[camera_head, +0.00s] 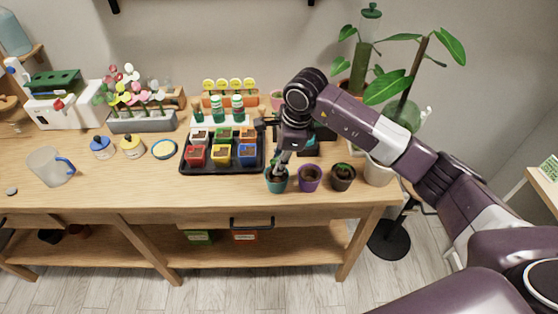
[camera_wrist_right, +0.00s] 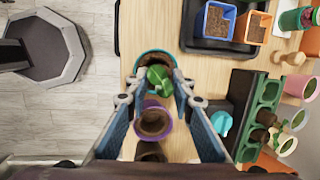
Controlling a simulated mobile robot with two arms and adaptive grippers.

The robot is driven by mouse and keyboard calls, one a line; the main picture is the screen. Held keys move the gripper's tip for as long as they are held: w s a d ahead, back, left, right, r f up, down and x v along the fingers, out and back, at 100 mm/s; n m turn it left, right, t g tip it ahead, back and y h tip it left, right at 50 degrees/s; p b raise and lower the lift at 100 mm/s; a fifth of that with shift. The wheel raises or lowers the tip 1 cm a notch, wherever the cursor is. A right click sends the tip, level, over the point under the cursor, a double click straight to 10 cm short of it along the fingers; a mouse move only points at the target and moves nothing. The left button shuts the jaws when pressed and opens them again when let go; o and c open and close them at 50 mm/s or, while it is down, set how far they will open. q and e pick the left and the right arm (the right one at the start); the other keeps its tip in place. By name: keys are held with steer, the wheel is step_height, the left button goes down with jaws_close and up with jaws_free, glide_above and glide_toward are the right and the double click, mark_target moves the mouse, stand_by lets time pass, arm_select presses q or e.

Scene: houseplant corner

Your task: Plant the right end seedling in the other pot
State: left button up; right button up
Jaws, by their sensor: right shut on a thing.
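Three small pots stand in a row along the front of the wooden bench (camera_head: 110,190): a teal pot (camera_head: 276,184), a purple pot (camera_head: 309,180) and a dark brown pot (camera_head: 342,179). The brown pot shows a little green. My right gripper (camera_head: 281,162) points down over the teal pot. In the right wrist view its fingers (camera_wrist_right: 157,88) are shut on a green-leaved seedling (camera_wrist_right: 160,80) at the teal pot (camera_wrist_right: 139,64), where dark soil shows. Its lower end is hidden, so I cannot tell how deep it sits. The purple pot (camera_wrist_right: 167,124) shows soil.
A black tray (camera_head: 222,171) of coloured soil-filled pots is left of the teal pot. Large potted plants (camera_head: 395,85) stand at the back right, and bottles (camera_head: 217,108) behind the tray. A clear jug (camera_head: 47,167) is far left. Bare bench lies in front of the tray.

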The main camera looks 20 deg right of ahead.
steer(key=shift+f+b, duration=1.15)
steer(key=shift+f, duration=0.1)
steer(key=o, duration=0.8)
steer(key=shift+o, duration=0.2)
steer(key=o, duration=0.4)
steer(key=shift+r, duration=0.15)
steer(key=shift+r+p, duration=1.65)
steer(key=shift+r, duration=1.75)
